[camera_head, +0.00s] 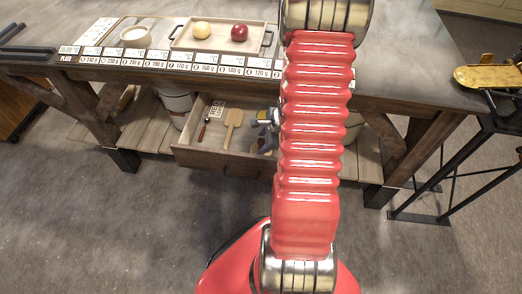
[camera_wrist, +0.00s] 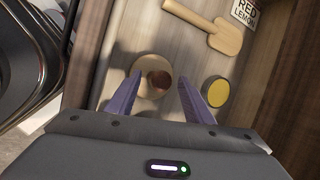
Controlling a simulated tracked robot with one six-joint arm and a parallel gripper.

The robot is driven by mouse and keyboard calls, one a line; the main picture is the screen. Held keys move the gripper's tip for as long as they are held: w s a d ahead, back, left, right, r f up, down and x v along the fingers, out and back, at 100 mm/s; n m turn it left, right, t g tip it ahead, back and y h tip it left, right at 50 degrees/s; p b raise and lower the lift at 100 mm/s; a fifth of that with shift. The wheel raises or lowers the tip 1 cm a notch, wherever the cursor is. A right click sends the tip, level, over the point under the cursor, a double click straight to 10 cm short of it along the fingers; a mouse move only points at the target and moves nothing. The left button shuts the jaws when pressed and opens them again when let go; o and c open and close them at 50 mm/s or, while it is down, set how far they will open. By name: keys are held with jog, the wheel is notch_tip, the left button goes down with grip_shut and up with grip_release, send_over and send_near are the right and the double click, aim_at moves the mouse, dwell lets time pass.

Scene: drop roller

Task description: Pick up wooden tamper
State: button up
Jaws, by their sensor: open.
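The wooden tamper (camera_wrist: 148,84) stands in the open drawer in the wrist view, seen from above as a round pale wooden base with a dark brown knob. My gripper (camera_wrist: 160,83) is open above it, with one purple-grey finger to each side of the knob. I cannot tell whether the fingers touch it. In the head view, my gripper (camera_head: 264,120) is over the right part of the open drawer (camera_head: 220,160), partly hidden by my red arm. The tamper is not clearly visible there.
A wooden paddle (camera_wrist: 212,26), a yellow-topped round item (camera_wrist: 215,92) and a label card (camera_wrist: 245,12) lie nearby in the drawer. The drawer wall (camera_wrist: 275,85) is close on the right. The tabletop above holds a tray (camera_head: 220,47) with two fruits.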

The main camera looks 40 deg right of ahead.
jog(key=shift+c, duration=0.5)
grip_shut()
